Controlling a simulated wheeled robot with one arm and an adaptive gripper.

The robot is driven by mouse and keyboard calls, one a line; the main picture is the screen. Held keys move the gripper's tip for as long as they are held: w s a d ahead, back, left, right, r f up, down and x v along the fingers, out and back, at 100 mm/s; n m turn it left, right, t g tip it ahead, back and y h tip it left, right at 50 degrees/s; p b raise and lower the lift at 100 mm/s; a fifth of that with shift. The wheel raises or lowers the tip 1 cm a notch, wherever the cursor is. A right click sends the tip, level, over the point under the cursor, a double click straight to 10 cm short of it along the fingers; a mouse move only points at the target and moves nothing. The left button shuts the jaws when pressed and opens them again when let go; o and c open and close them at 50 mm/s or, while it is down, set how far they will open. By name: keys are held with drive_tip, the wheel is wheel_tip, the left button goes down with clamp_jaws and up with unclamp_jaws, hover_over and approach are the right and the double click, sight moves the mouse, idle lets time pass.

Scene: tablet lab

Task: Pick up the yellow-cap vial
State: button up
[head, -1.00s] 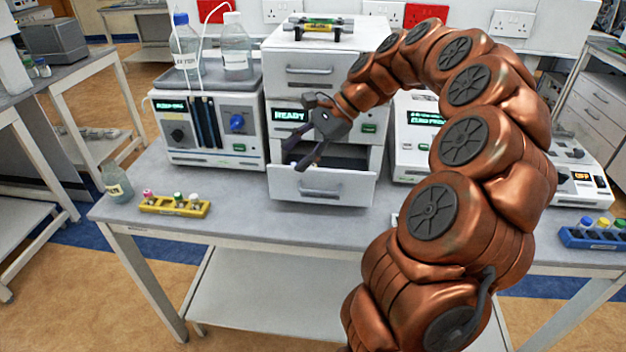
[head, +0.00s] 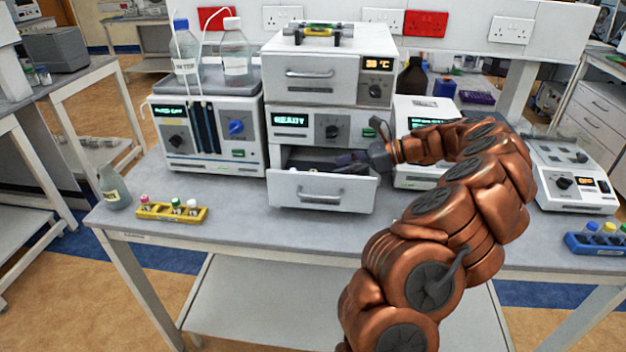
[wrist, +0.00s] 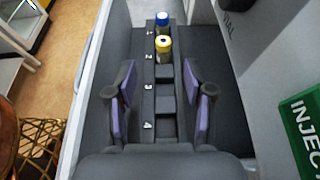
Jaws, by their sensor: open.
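The yellow-cap vial (wrist: 164,48) stands in the open drawer (head: 345,197), in the numbered row of slots, by the number 2. A blue-cap vial (wrist: 162,19) stands just beyond it, by the number 1. My gripper (wrist: 159,70) is open and empty, with its purple-padded fingers on either side of the slot row. The yellow-cap vial is just beyond the fingertips, roughly centred between them. In the head view my gripper (head: 350,160) is over the drawer, partly hidden by its own wrist.
A green INJECT panel (wrist: 300,118) is at the right. A yellow rack (head: 158,212) of vials stands left on the bench. A blue rack (head: 590,245) at the right holds vials, one yellow-capped.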

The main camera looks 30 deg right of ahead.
drive_tip(key=shift+p+x, duration=1.1)
drive_tip(key=shift+x, duration=2.6)
drive_tip(key=shift+w+d+r, duration=0.1)
drive_tip(key=shift+w, duration=0.1)
drive_tip(key=c, duration=0.9)
